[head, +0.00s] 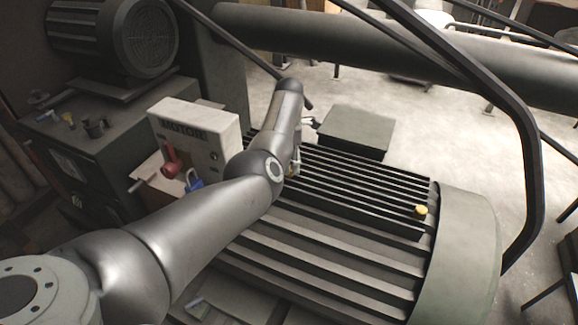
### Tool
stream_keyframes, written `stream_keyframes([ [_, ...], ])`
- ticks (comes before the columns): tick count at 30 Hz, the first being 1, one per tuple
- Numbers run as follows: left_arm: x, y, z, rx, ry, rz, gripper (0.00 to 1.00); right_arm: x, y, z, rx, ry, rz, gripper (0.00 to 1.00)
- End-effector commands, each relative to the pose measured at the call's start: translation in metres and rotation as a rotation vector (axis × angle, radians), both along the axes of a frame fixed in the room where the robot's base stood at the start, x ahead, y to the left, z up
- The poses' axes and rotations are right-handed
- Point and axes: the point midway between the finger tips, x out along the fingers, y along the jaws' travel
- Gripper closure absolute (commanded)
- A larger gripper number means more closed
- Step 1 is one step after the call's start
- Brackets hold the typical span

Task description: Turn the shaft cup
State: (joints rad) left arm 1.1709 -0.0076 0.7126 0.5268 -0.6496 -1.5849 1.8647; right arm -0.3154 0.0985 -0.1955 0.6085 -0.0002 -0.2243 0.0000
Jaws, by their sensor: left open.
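A small round yellow cap (421,210) sits on top of the ribbed dark machine housing (340,235), near its right end. It may be the shaft cup; I cannot tell for sure. My left arm comes in from the lower left and bends up at the middle of the picture. My left gripper (296,163) is open, mostly hidden by my own arm links, over the far left part of the ribs. It is well to the left of the yellow cap and apart from it. My right gripper is not in view.
A pale box marked MOTOR (195,135) with a red knob (171,170) and a blue padlock (193,180) stands left of my arm. A dark curved rail (530,150) arches at the right. A thick horizontal pipe (400,50) crosses behind. The space above the yellow cap is clear.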

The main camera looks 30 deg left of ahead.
Motion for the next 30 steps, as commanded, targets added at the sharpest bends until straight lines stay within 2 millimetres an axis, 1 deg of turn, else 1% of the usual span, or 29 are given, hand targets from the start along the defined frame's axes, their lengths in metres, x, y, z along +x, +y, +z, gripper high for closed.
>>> stream_keyframes([
  [1,-0.001,0.0,-0.009,-0.002,0.004,-0.001,0.49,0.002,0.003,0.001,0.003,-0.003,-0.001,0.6],
  [3,-0.001,0.001,-0.018,0.0,0.002,-0.001,0.49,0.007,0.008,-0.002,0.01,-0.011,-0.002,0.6],
  [7,0.0,0.0,-0.029,0.0,0.001,0.0,0.49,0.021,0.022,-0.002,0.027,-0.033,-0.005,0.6],
  [10,0.0,0.0,-0.033,0.0,0.0,0.0,0.49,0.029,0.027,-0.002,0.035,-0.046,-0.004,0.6],
  [19,0.0,0.0,-0.035,0.0,0.0,0.0,0.49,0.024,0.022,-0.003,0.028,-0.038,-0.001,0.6],
  [20,0.0,0.0,-0.035,0.0,0.0,0.0,0.51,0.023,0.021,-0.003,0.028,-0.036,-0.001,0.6],
  [25,0.0,0.0,-0.035,0.0,0.0,0.0,0.72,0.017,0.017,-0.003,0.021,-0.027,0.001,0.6],
  [30,0.0,0.0,-0.035,0.0,0.0,0.0,0.94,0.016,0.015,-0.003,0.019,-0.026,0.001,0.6],
])
